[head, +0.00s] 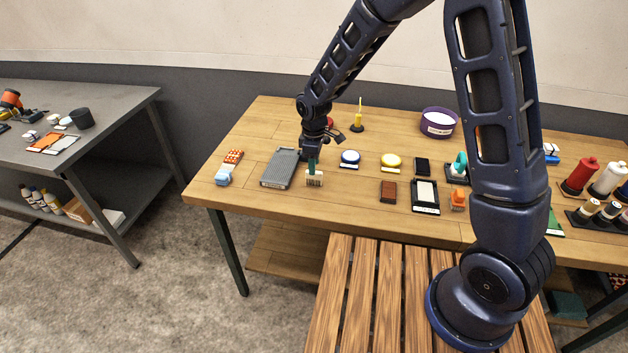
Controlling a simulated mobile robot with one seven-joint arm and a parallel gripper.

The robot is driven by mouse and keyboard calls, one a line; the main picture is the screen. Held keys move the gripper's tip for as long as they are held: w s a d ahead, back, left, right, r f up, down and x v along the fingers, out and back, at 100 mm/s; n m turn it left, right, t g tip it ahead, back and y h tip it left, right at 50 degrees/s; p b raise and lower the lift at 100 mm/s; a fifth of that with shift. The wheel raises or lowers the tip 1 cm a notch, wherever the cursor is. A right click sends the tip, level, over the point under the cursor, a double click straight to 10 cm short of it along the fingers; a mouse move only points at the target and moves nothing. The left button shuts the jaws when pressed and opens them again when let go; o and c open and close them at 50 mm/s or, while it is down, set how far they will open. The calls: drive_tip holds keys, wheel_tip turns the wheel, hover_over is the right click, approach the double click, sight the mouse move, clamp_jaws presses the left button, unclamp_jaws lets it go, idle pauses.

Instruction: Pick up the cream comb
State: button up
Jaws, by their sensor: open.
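The cream comb (315,181) is a small, pale, toothed piece near the front left of the wooden table, just right of a grey slab. A teal upright part shows directly above it and looks like its handle. My gripper (312,157) is open, pointing down at the top of this teal part. The fingers are small and dark here, and I cannot tell whether they touch the handle or stand around it. The comb appears to rest on the table.
The grey slab (281,168) lies close on the left, with a blue-and-orange item (228,168) beyond. A purple tub (438,123) stands at the back. Bare table (347,200) lies in front of the comb.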

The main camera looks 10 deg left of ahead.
sight(314, 179)
drive_tip(key=f, duration=0.4)
drive_tip(key=shift+s+d+f, duration=0.1)
drive_tip(key=shift+s+f, duration=0.05)
drive_tip(key=shift+s, duration=0.2)
drive_tip(key=shift+f, duration=0.6)
drive_tip(key=shift+c, duration=0.2)
clamp_jaws()
